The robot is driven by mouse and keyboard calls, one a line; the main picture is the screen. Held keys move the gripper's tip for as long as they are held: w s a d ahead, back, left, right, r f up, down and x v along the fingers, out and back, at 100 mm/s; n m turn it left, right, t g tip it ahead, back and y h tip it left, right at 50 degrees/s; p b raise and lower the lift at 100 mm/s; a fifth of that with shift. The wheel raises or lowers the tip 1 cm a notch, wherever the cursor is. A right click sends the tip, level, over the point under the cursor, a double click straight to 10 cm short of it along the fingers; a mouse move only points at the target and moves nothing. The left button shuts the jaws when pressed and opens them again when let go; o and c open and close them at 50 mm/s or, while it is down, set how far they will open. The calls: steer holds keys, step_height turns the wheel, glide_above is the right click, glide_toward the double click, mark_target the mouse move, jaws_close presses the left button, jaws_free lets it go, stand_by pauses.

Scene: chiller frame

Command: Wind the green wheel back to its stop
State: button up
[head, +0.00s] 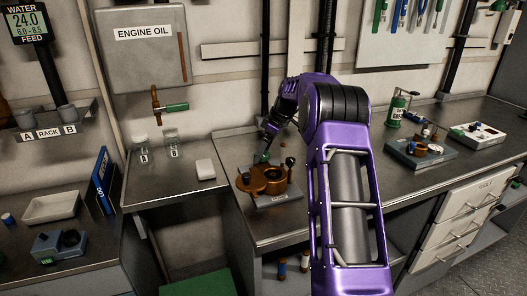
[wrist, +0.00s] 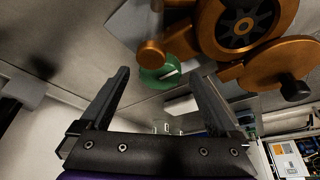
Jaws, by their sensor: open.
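The green wheel (head: 261,157) is small and sits at the back of an orange-brown metal device (head: 262,182) on the bench. In the wrist view the green wheel (wrist: 153,76) has a pale bar across its face and sits beside a round copper-coloured knob. My gripper (head: 267,146) is above and close to the wheel. In the wrist view my gripper (wrist: 160,73) is open, with the wheel showing between its two fingertips. The fingers look apart from the wheel; the exact depth gap I cannot tell.
The device stands on a grey plate (head: 277,201) and has a black-knobbed lever (head: 290,162). A white block (head: 205,169) and jars (head: 172,143) stand to the left. A device on a plate (head: 421,152) stands to the right. Bench between them is clear.

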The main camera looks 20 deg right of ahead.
steer(key=p+v, duration=0.1)
steer(key=v, duration=1.6)
steer(key=shift+p, duration=0.35)
steer(key=shift+d, duration=0.1)
